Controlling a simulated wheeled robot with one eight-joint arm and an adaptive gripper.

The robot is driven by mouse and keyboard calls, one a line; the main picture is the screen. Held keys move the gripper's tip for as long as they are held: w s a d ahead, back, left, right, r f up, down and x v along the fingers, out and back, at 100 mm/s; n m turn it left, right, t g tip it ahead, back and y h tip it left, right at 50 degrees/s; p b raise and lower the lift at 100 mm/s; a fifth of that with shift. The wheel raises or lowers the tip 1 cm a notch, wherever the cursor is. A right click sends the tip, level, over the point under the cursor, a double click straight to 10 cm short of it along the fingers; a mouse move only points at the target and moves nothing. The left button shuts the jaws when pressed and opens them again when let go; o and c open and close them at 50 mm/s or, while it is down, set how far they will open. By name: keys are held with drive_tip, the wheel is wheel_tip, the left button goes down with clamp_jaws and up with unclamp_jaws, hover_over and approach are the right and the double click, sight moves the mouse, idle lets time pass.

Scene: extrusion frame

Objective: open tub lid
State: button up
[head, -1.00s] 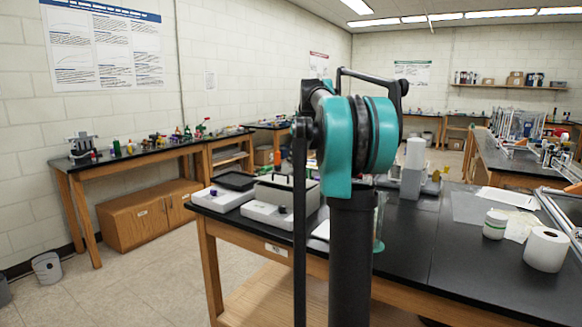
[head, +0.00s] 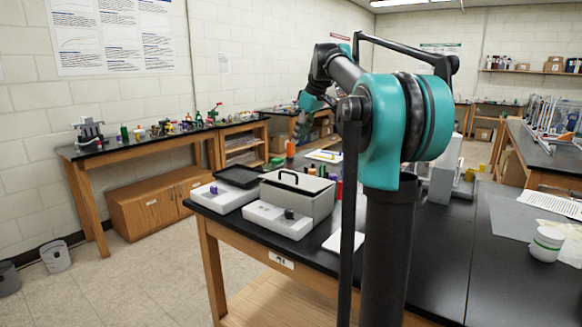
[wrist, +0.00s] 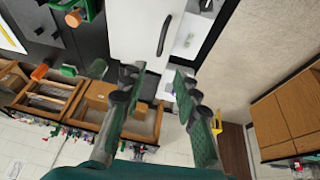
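The tub (head: 306,207) is a grey box with a flat light lid (head: 297,184) on the near left corner of the black bench. A black bar handle (head: 289,176) stands on the lid, which looks closed. In the wrist view the pale lid (wrist: 136,28) and its handle (wrist: 164,36) show at the top centre, beyond the fingertips. My gripper (head: 301,128) hangs above and behind the tub in the head view, partly hidden by my arm. In the wrist view my gripper (wrist: 157,74) has its two fingers apart with nothing between them.
A black tray (head: 238,176) lies behind. An orange bottle (head: 290,149) stands farther back. A white tub with a green band (head: 546,244) is at right. Floor is free left of the bench.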

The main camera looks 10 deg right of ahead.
drive_tip(key=x, duration=1.4)
clamp_jaws()
drive_tip(key=shift+r, duration=0.1)
